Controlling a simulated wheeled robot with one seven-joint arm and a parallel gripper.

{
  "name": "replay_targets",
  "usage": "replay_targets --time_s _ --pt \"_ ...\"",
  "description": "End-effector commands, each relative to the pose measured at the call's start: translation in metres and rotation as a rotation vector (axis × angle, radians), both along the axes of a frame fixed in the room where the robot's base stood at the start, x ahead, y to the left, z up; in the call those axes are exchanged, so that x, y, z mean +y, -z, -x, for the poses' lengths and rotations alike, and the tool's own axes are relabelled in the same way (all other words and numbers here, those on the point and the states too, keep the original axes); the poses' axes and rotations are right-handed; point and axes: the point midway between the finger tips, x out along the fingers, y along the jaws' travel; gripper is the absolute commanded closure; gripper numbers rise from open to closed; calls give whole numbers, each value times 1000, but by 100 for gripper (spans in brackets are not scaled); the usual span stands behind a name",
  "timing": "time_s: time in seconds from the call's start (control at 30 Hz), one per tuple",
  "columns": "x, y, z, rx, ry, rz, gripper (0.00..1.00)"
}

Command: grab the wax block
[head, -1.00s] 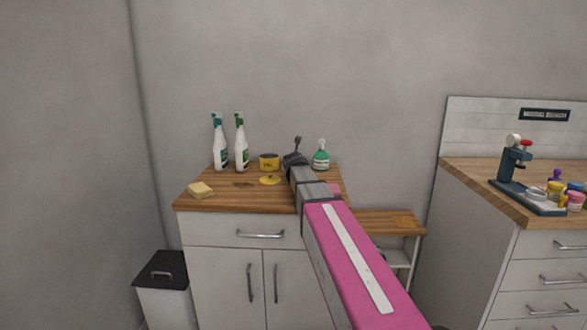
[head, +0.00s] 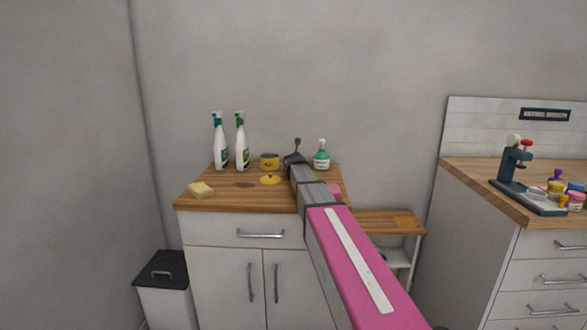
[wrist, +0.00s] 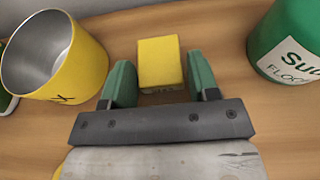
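The wax block, a small yellow block (wrist: 160,62) with faint dark lettering on its near side, sits on the wooden counter in the wrist view. My gripper (wrist: 160,68) has two green fingers spread apart, one on each side of the block. The block lies between the fingertips and reaches a little past them. A gap shows on its left side; the right finger is very close, and I cannot tell if it touches. In the head view my arm hides the block and the fingers.
An open yellow tin (wrist: 62,62) stands left of the left finger. A green bottle (wrist: 285,45) stands to the right. The head view also shows two white spray bottles (head: 241,150), a yellow lid (head: 270,180) and a sponge (head: 201,189) on the counter (head: 225,201).

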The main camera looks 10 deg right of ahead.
Motion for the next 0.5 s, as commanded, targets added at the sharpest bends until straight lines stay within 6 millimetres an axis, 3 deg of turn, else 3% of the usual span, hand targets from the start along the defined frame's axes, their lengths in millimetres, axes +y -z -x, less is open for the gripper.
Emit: replay_targets --time_s 0.03,0.1,0.5 --pt "0 0 0 0 0 0 61" --pt "0 0 0 0 0 0 79" --pt "0 -3 0 0 0 0 79"
